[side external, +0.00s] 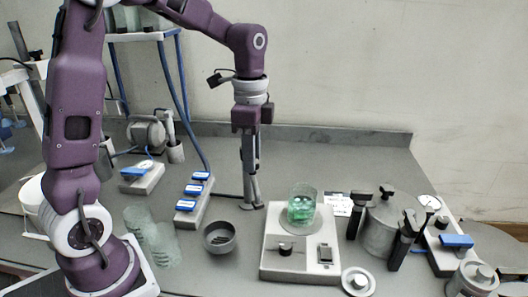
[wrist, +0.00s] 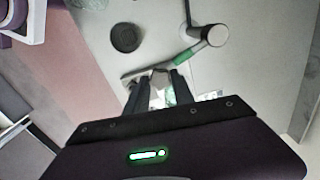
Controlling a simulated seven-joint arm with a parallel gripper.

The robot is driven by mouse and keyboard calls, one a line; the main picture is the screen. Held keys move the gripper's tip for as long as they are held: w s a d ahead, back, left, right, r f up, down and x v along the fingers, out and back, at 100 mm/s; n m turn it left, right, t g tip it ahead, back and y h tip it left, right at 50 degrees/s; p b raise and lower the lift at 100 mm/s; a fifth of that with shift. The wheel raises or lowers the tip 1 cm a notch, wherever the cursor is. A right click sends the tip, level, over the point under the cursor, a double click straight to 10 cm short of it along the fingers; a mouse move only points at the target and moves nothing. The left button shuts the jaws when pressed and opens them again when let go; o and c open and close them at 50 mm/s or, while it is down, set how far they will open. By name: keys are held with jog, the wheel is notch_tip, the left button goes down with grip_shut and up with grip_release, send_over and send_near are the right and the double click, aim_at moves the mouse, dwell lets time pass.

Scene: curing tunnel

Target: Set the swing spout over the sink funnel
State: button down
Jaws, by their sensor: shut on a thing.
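The swing spout (wrist: 150,70) is a grey tube with a green band, running from a round post top (wrist: 215,36) down and left in the wrist view. My gripper (wrist: 160,76) is shut on the spout, with one dark finger on each side of it. In the side view my gripper (side external: 250,168) points down near the middle of the bench; the spout is hard to make out there. The sink funnel (wrist: 125,37) is a dark round cup; it also shows in the side view (side external: 219,238). In the wrist view the spout's free end appears apart from the funnel.
A white hotplate (side external: 300,262) with a beaker of green liquid (side external: 301,208) stands right of the funnel. A switch strip (side external: 192,203) and clear glasses (side external: 160,245) stand to the left. A metal pot (side external: 380,225) and black-handled parts stand at right.

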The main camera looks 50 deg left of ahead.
jog(key=shift+s+a+m, duration=1)
jog(key=shift+m, duration=0.55)
jog(key=shift+s+a+m, duration=0.95)
jog(key=shift+s+m, duration=0.05)
jog(key=shift+m, duration=0.55)
jog(key=c, duration=1.1)
grip_release()
notch_tip(320, 180, up, 7)
jog(key=shift+r, duration=0.1)
jog(key=shift+s, duration=0.1)
